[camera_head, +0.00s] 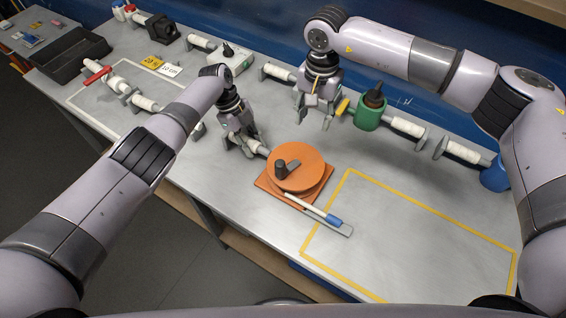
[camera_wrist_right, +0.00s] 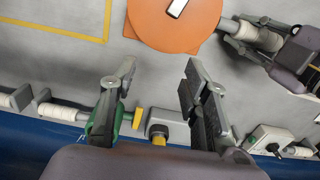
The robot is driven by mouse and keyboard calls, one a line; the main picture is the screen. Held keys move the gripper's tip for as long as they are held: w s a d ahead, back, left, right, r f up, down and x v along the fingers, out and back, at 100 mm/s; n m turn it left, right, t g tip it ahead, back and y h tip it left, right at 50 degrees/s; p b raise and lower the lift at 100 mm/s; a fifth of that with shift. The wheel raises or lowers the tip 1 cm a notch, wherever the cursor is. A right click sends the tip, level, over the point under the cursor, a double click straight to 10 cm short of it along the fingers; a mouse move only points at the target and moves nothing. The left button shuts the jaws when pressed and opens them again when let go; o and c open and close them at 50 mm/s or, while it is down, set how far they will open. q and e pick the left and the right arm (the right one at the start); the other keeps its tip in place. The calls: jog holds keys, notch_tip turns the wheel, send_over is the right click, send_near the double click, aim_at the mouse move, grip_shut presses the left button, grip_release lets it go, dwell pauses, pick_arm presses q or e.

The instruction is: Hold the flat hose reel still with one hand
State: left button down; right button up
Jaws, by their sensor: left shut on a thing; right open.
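The flat hose reel is an orange disc (camera_head: 310,160) on an orange square base, with a dark knob (camera_head: 281,170) on top. It also shows at the top of the right wrist view (camera_wrist_right: 165,32). A white-wrapped grey handle (camera_wrist_right: 258,38) sits at the reel's side. My left gripper (camera_head: 254,146) is shut on this handle, beside the disc; its fingers partly hide the handle. My right gripper (camera_head: 313,118) is open and empty, behind the reel and apart from it; its spread fingers show in the right wrist view (camera_wrist_right: 158,75).
A white tube with a blue end (camera_head: 332,219) lies in front of the reel. A blue cup (camera_head: 494,178) stands at far right.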

aim_at(280, 163)
jog(key=s+a+r+n, duration=0.3)
jog(key=s+a+n, duration=0.5)
jog(key=n, duration=0.3)
jog(key=shift+n, duration=0.3)
jog(key=f, duration=1.2)
jog(key=shift+w+a, duration=0.1)
jog(key=shift+w, duration=0.1)
jog(key=shift+c, duration=0.2)
grip_shut()
